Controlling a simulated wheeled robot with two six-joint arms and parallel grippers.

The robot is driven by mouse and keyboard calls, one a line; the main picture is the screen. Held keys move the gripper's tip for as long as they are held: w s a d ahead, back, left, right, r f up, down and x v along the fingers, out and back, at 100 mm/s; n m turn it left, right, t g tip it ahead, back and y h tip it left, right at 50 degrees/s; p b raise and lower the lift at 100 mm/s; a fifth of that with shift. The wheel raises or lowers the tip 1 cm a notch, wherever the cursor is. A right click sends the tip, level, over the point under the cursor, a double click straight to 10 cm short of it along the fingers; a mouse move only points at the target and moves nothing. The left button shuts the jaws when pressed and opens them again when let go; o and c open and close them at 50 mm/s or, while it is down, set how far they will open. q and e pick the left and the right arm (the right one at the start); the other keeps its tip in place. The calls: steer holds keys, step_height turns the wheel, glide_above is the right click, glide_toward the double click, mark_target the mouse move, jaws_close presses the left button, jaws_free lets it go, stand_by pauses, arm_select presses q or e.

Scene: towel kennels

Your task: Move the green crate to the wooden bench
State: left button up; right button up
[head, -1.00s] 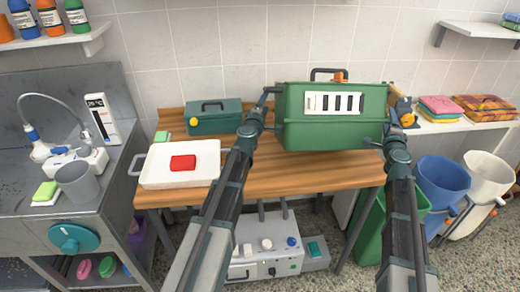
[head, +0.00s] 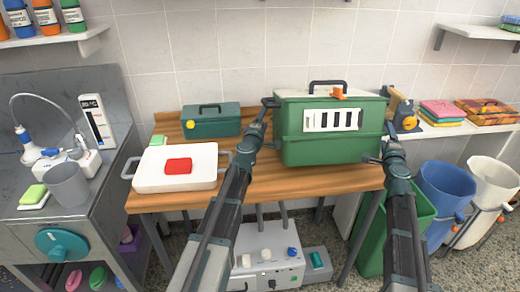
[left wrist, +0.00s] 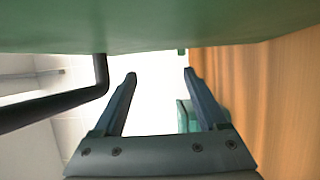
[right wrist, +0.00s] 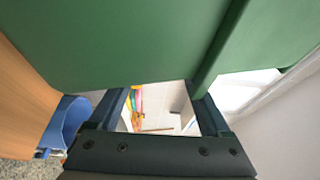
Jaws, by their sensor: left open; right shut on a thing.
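The green crate (head: 330,147), with a pale lid, a black top handle and a white slotted panel, stands upright at the right part of the wooden bench (head: 260,186). It appears to rest on the bench top; its underside is hidden. My left gripper (head: 267,103) is at the crate's left side, open and empty. In the left wrist view, its fingers (left wrist: 160,76) are apart below the green wall, with a black bar beside them. My right gripper (head: 370,158) is at the crate's right side, shut on it. In the right wrist view, its fingers (right wrist: 163,90) meet the green wall.
A white tray-like box (head: 200,155) with a red block (head: 178,166) and a teal toolbox (head: 211,121) occupy the bench's left part. A yellow-and-brown tool (head: 402,110) stands behind the crate's right side. Blue (head: 441,188) and white bins stand at right.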

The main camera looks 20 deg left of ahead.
arm_select(q)
steer(key=shift+a, duration=0.55)
steer(key=shift+o, duration=0.4)
steer(key=shift+a, duration=0.15)
steer(key=o, duration=0.3)
arm_select(e)
steer(key=shift+d, duration=0.6)
arm_select(q)
steer(key=shift+a, duration=0.1)
arm_select(e)
steer(key=o, duration=0.4)
arm_select(q)
steer(key=shift+s, duration=0.1)
arm_select(e)
steer(key=shift+d, duration=0.1)
arm_select(q)
steer(key=s, duration=1.2)
arm_select(e)
steer(key=shift+s, duration=0.1)
